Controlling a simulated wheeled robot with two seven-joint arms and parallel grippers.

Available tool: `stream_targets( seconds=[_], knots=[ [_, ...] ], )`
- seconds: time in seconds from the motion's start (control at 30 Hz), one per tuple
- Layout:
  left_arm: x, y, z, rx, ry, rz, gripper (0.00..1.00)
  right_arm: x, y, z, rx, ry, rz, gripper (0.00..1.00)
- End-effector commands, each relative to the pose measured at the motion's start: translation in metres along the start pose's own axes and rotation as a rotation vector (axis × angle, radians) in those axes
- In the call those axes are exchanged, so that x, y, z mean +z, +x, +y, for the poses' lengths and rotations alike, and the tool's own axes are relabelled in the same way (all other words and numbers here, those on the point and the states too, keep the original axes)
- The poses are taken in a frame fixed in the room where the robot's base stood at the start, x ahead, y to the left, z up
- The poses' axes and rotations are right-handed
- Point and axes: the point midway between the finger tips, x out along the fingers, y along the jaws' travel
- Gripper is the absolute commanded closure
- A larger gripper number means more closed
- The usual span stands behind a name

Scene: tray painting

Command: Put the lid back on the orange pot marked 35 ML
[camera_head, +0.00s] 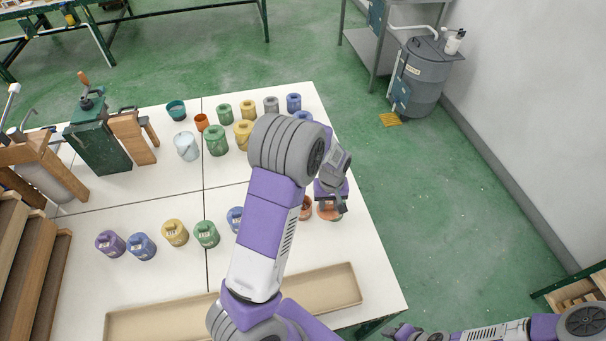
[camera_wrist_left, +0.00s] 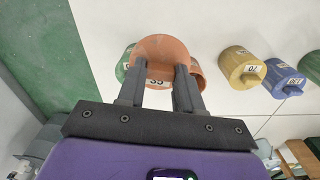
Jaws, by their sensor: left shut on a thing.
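My left gripper (camera_head: 336,205) points down over the right part of the white table and is shut on an orange lid (camera_head: 330,213). In the left wrist view, the lid (camera_wrist_left: 163,47) is a round orange disc just beyond the fingertips, with a 35 label between the fingers. A second orange piece, which looks like a pot (camera_head: 305,208), stands just left of the gripper in the head view. It also shows partly behind a finger in the wrist view (camera_wrist_left: 198,72). I cannot read a mark on it. My right gripper (camera_head: 398,332) is small and unclear at the lower edge.
A row of lidded pots runs left, including green (camera_head: 206,235), yellow (camera_head: 175,233) and purple (camera_head: 110,243) ones. A long beige tray (camera_head: 340,287) lies in front. More pots stand at the back. My left arm hides the middle of the row.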

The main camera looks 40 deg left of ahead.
Motion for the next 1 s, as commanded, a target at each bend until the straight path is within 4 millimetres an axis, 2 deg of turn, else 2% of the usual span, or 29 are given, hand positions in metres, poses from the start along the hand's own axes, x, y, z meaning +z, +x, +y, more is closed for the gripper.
stream_targets(
  seconds=[0.03, 0.1, 0.2, 0.3, 0.43, 0.67, 1.0],
  knots=[
    [-0.018, -0.007, -0.016, -0.004, -0.141, -0.001, 0.94, 0.001, -0.015, -0.006, 0.000, 0.000, 0.000, 0.57],
    [-0.039, -0.008, -0.035, -0.004, -0.327, 0.001, 0.94, 0.001, -0.025, -0.009, 0.000, 0.000, 0.000, 0.57],
    [-0.060, -0.008, -0.058, -0.004, -0.536, 0.003, 0.94, 0.001, -0.034, -0.013, 0.000, 0.000, 0.000, 0.57],
    [-0.072, -0.006, -0.072, -0.003, -0.663, 0.005, 0.94, 0.001, -0.039, -0.014, 0.000, 0.000, 0.001, 0.57],
    [-0.077, -0.003, -0.078, -0.002, -0.724, 0.006, 0.94, 0.001, -0.038, -0.014, 0.000, 0.000, 0.001, 0.57],
    [-0.077, 0.010, -0.078, -0.003, -0.723, 0.006, 0.94, 0.001, -0.029, -0.011, 0.000, 0.000, 0.000, 0.57],
    [-0.077, 0.042, -0.078, -0.003, -0.721, 0.006, 0.94, 0.000, -0.007, -0.002, 0.000, 0.000, 0.000, 0.57]
  ],
)
